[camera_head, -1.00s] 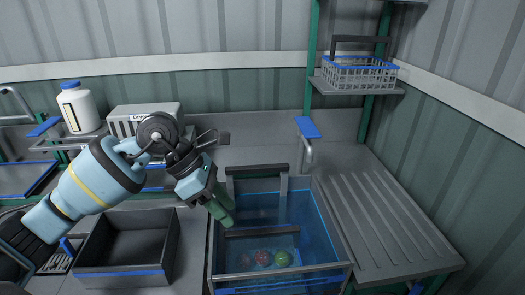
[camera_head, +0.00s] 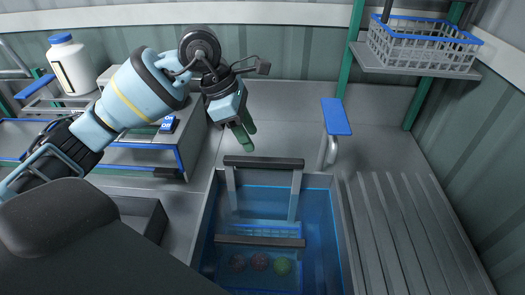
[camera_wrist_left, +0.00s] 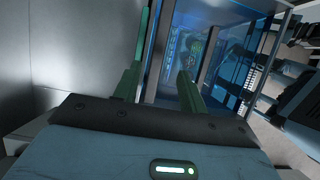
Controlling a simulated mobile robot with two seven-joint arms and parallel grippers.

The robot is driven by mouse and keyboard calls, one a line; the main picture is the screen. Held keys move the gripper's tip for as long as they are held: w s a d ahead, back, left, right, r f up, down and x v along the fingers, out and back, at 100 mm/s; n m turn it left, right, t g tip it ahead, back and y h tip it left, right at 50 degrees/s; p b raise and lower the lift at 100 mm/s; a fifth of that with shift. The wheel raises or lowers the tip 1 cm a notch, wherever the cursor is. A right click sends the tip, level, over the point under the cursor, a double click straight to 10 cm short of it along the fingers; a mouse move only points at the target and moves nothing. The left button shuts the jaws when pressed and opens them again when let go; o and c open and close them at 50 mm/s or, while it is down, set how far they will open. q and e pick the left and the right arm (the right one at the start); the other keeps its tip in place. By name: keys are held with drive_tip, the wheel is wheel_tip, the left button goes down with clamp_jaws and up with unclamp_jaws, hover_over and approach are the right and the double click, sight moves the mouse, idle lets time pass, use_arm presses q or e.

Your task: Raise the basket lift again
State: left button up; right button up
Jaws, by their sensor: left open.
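The lift basket (camera_head: 266,232) is down in the blue water of the wash tank (camera_head: 342,235). Several round red and green tomatoes (camera_head: 259,262) lie in it under the water. A dark upper bar (camera_head: 264,162) on two grey uprights stands at the tank's back edge. A second dark bar (camera_head: 260,241) crosses lower and nearer. My left gripper (camera_head: 250,138) is open and empty, just behind and above the upper bar, apart from it. In the left wrist view its green fingers (camera_wrist_left: 161,68) are spread, with the tank beyond. My right gripper is not in view.
A blue-topped tap (camera_head: 336,117) stands behind the tank. A ribbed drainboard (camera_head: 405,230) lies right of it, clear. A white wire basket (camera_head: 420,48) sits on a wall shelf (camera_head: 400,62). A white bottle (camera_head: 72,65) and a dark bin (camera_head: 140,215) are at left.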

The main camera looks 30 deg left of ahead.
sight(264, 159)
use_arm(q)
drive_tip(key=x, duration=0.7)
drive_tip(key=shift+w+f, duration=0.15)
drive_tip(key=shift+f, duration=0.05)
drive_tip(key=shift+c, duration=0.4)
clamp_jaws()
